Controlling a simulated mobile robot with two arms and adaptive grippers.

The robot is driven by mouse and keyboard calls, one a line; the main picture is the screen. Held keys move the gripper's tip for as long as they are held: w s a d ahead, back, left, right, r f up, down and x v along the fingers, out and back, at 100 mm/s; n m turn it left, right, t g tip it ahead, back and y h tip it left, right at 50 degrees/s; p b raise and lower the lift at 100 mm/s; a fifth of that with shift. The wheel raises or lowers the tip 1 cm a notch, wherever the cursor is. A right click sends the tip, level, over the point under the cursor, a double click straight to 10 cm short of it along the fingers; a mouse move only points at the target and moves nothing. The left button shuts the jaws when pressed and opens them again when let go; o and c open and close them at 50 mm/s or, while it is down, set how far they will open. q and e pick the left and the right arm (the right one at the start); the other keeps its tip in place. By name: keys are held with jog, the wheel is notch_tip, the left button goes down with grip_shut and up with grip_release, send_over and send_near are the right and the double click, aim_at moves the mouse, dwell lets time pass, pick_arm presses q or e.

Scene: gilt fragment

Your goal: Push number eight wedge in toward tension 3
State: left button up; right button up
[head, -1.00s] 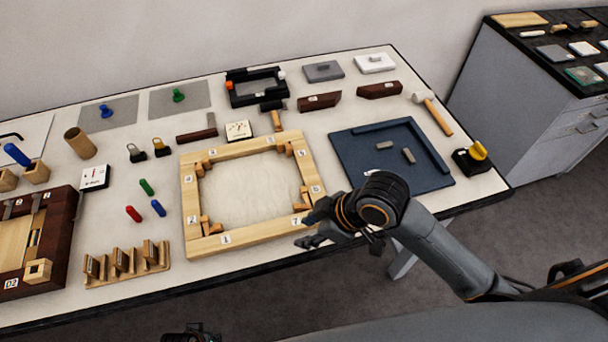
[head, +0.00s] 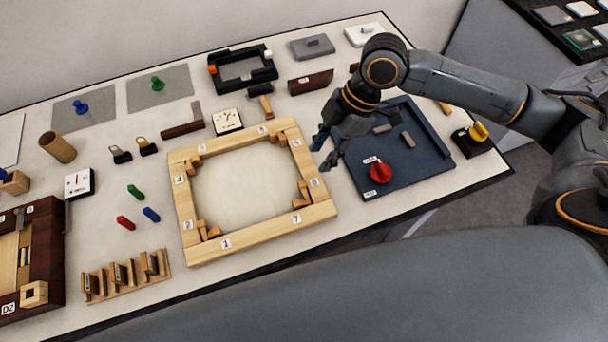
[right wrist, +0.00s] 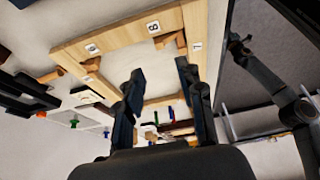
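The light wood frame (head: 265,235) lies on the table around a pale sheet, with small wedges in its corners and number labels on its rails. The number eight wedge (head: 304,190) sits at the inner front right corner beside label 8; it also shows in the right wrist view (right wrist: 166,40). A white dial gauge (head: 227,121) stands behind the frame; its reading is too small to tell. My right gripper (head: 323,150) is open and empty, above the right rail's outer side, behind the wedge and apart from it. My left gripper is out of view.
A blue tray (head: 432,140) with a red knob (head: 380,172) and small grey blocks lies right of the frame, partly under my right arm. Bare table lies between pegs and frame.

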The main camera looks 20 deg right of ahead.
aim_at(303, 184)
jog(key=p+x, duration=0.1)
jog(key=x, duration=0.9)
jog(key=shift+w+a+f, duration=0.1)
jog(key=shift+a+f, duration=0.1)
jog(key=shift+f, duration=0.1)
grip_shut()
jog(key=shift+p, duration=0.3)
